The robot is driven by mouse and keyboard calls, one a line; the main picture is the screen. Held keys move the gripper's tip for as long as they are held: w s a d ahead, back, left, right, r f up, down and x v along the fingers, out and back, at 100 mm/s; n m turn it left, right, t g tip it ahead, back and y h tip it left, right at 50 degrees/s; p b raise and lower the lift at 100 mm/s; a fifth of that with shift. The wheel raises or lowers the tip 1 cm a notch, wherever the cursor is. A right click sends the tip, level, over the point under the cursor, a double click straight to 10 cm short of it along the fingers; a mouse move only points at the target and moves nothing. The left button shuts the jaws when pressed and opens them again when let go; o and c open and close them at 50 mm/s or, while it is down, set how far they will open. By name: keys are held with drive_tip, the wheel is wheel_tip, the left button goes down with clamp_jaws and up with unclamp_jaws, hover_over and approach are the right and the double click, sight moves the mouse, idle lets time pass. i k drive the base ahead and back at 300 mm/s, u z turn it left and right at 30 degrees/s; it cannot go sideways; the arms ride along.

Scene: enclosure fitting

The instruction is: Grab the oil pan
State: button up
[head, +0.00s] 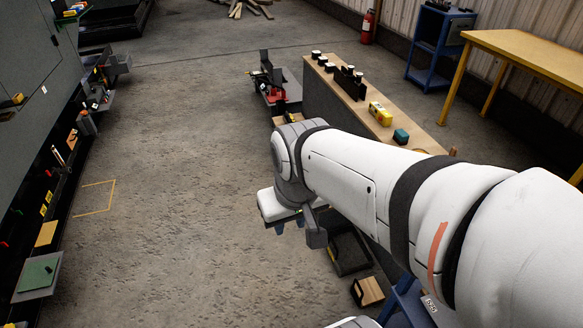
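A dark, shallow, open tray-like thing (350,253) lies low beside the bench, just right of the end of my arm. It may be the oil pan, but I cannot tell for sure. My arm covers part of it. My gripper (290,223) hangs at the arm's far end, left of the dark tray and apart from it in the picture. The fingers are small and mostly hidden under the wrist. I see nothing clearly held, and their opening cannot be made out.
A long bench (345,95) with black parts, a yellow box (380,113) and a teal block (401,136) runs behind my arm. A small wooden box (367,291) sits near the dark tray. Shelves of parts line the left. The concrete floor (190,160) between is clear.

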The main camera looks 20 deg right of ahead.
sight(349, 253)
drive_tip(key=z, duration=0.05)
drive_tip(key=i, duration=1.3)
drive_tip(key=z, duration=1.9)
